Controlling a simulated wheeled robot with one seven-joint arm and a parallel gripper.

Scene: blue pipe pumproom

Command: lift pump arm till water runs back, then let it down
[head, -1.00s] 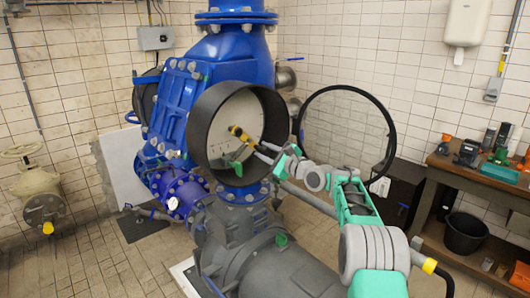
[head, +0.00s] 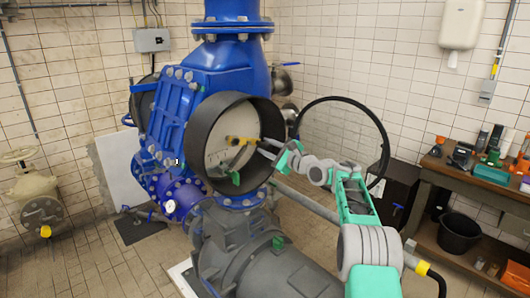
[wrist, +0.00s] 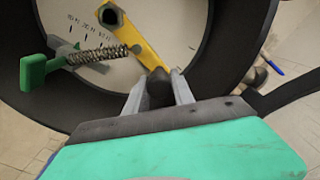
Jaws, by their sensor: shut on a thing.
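The pump arm, a yellow lever (head: 241,141), lies nearly level inside the round black housing (head: 210,150) on the blue pump. In the wrist view the yellow arm (wrist: 135,42) runs from a dark hex pivot down to a dark end piece between the fingers. My gripper (head: 263,146) reaches into the housing from the right. In the wrist view my gripper (wrist: 158,84) is shut on the arm's dark end. A green handle (wrist: 38,72) with a coil spring sits left of the arm, apart from my fingers. I see no running water.
A round glass cover with a black rim (head: 386,150) stands open right of the housing, close to my arm. A grey pipe (head: 330,211) runs below my arm. A workbench (head: 460,185) with tools and a black bucket (head: 460,233) are at the right.

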